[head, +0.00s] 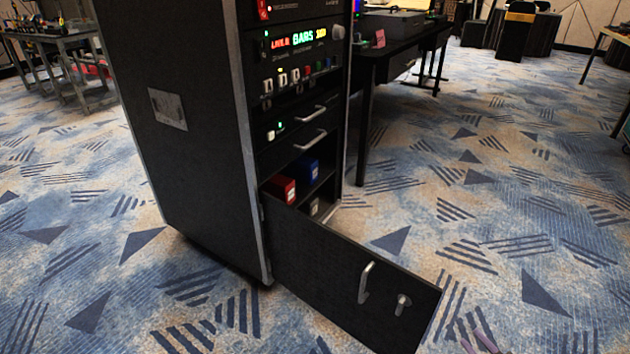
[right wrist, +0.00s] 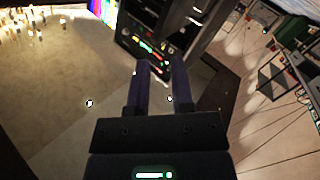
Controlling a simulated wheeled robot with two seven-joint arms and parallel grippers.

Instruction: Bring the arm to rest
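My right gripper (head: 478,340) shows only as fingertips at the bottom edge of the head view, right of the open cabinet door. In the right wrist view my right gripper (right wrist: 161,82) has its two dark fingers apart with nothing between them. My left gripper is in neither view. The black rack cabinet (head: 190,140) stands upright, with a lit panel (head: 297,42) on its front. Its low door (head: 335,285) is swung open towards me, with a metal handle and a latch. A red box (head: 281,188) and a blue box (head: 303,171) sit inside.
A black table (head: 400,46) stands behind the cabinet on the right. A grey workbench (head: 60,45) with tools is at the far left. Patterned carpet (head: 540,220) lies clear on the right. The open door reaches out into the floor space before me.

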